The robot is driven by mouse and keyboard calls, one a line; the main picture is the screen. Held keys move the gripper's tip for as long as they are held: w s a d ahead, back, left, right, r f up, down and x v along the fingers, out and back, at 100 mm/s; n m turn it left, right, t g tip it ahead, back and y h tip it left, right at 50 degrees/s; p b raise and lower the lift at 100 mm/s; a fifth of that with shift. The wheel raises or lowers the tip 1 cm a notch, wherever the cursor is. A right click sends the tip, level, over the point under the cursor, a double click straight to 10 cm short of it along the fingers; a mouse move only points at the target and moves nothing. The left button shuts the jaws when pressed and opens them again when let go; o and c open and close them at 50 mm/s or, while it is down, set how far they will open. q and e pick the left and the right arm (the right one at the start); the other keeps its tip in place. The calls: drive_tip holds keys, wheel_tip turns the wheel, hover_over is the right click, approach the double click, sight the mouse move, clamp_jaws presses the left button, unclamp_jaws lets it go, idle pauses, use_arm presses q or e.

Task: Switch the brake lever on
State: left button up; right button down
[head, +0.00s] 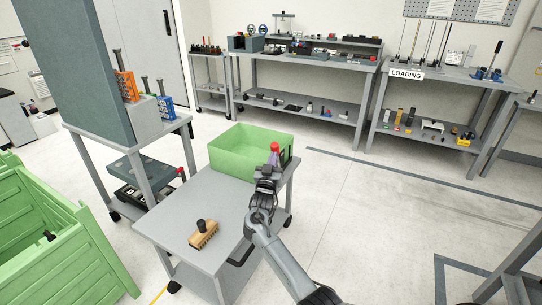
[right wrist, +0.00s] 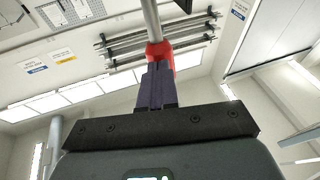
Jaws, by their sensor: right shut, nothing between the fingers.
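A lever with a red knob (head: 275,147) shows at the right rear edge of the grey cart, beside the green bin. A black part (head: 287,156) stands next to it. In the right wrist view a red part (right wrist: 160,52) on a grey rod (right wrist: 151,20) lies right at my fingertips, partly hidden behind them. My right gripper (head: 269,166) is shut with nothing between its fingers, just below the red knob in the head view. Its dark fingers also show together in the right wrist view (right wrist: 156,80). I cannot tell whether they touch the red part. My left gripper is not in view.
The green bin (head: 228,148) sits on the grey cart (head: 170,225); a tan brush-like block (head: 204,236) lies near its front. Open floor (head: 400,200) lies to the right.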

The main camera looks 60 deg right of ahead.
drive_tip(key=d+r+y+p, duration=0.1)
drive_tip(key=d+p, duration=0.1)
drive_tip(key=p, duration=0.1)
drive_tip(key=d+r+m+g+y+p, duration=0.1)
drive_tip(key=p, duration=0.2)
drive_tip(key=d+r+y+p, duration=0.1)
drive_tip(key=d+y+p, duration=0.1)
drive_tip(key=p, duration=0.1)
drive_tip(key=shift+w+d+r+g, duration=0.25)
drive_tip(key=shift+d+r+g, duration=0.05)
drive_tip(key=shift+r, duration=0.05)
drive_tip(key=d+f+m+g+y+p, duration=0.1)
drive_tip(key=d+f+y, duration=0.1)
drive_tip(key=d, duration=0.4)
drive_tip(key=shift+y, duration=0.7)
